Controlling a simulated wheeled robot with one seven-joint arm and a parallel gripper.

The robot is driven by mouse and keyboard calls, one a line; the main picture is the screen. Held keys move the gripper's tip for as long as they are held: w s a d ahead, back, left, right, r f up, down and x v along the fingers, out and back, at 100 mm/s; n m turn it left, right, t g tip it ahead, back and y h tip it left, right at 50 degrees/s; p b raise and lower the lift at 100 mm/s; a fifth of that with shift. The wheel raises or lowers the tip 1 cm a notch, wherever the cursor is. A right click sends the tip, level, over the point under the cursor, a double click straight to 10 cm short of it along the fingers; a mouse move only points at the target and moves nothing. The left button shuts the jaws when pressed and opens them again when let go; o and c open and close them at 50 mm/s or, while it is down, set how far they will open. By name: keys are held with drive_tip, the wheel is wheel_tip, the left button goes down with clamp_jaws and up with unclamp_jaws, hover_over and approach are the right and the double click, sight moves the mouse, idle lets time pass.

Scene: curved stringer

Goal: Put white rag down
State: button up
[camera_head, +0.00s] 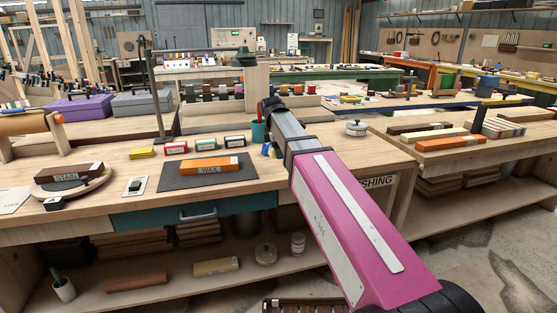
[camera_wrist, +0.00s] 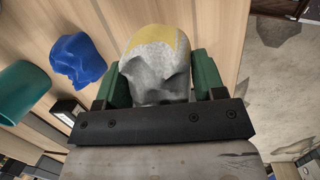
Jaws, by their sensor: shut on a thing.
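The white rag (camera_wrist: 155,78) is a crumpled greyish-white bundle with a yellow patch on top. In the wrist view it sits between the two green fingers of my gripper (camera_wrist: 161,84), which is shut on it. Pale wooden tabletop (camera_wrist: 205,25) lies behind the rag. I cannot tell whether the rag touches the wood. In the head view my pink arm reaches over the workbench (camera_head: 110,207), and the gripper and white rag are hidden. A blue rag (camera_wrist: 78,60) lies just left of my gripper, apart from it.
A teal cup (camera_wrist: 22,92) stands beyond the blue rag; it also shows in the head view (camera_head: 258,132). An orange WAX block (camera_head: 210,165) on a dark mat and several small tins lie left. A lidded metal pot (camera_head: 356,128) stands right. The bench edge and floor (camera_wrist: 285,85) are close right.

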sight(280, 168)
drive_tip(key=shift+f, duration=2.05)
drive_tip(key=shift+f, duration=0.6)
drive_tip(key=o, duration=1.1)
drive_tip(key=shift+o, duration=0.5)
drive_tip(key=shift+s, duration=0.1)
drive_tip(key=shift+s+d+f, duration=0.1)
drive_tip(key=r, duration=0.4)
drive_tip(key=a+r, duration=0.1)
drive_tip(key=r, duration=0.4)
drive_tip(key=s+r, duration=0.1)
drive_tip(key=r, duration=0.3)
drive_tip(key=shift+a+r, duration=0.15)
drive_tip(key=shift+a, duration=0.2)
drive_tip(key=shift+s, duration=0.1)
